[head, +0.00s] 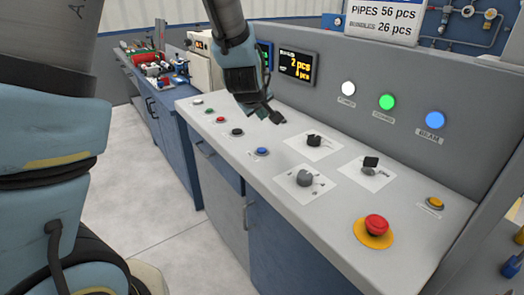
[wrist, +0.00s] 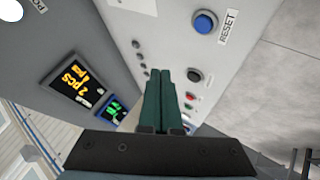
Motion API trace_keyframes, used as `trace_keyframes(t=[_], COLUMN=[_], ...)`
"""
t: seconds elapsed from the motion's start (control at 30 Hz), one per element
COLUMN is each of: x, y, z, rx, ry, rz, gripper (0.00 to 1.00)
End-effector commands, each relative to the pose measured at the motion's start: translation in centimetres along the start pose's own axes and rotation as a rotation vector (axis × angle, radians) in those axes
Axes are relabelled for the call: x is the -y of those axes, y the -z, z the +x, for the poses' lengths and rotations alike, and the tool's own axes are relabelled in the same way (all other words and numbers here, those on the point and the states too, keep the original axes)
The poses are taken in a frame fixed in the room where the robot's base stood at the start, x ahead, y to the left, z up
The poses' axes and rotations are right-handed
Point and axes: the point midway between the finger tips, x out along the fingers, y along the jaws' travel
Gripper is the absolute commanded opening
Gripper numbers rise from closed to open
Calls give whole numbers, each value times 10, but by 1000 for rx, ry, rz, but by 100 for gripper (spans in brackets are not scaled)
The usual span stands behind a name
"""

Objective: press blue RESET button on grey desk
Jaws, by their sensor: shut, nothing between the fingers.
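The blue RESET button (head: 262,151) sits on the grey desk (head: 335,215), near its front edge, left of the rotary knobs. In the wrist view the blue button (wrist: 205,21) is at the top right, with a RESET label beside it. My gripper (head: 277,117) is above the desk, farther back than the button and clear of it. In the wrist view my gripper (wrist: 160,72) has its green fingers together, with nothing between them. The button is apart from the fingertips and not covered.
A black button (head: 237,132) and smaller red and green ones lie to the left. Knobs (head: 314,140) stand on white plates to the right. A red mushroom button (head: 376,225) rises at the right front. The upright panel with a display (head: 297,66) bounds the desk's back.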

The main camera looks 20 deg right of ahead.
Motion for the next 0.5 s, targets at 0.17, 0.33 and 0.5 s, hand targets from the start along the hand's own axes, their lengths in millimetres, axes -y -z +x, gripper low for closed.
trace_keyframes(t=[0.17,0.33,0.5], x=[8,20,32], y=[-8,-19,-32], z=[11,26,44], rx=[1,1,1], ry=[1,1,2], rz=[1,2,0], gripper=[0,0,0])
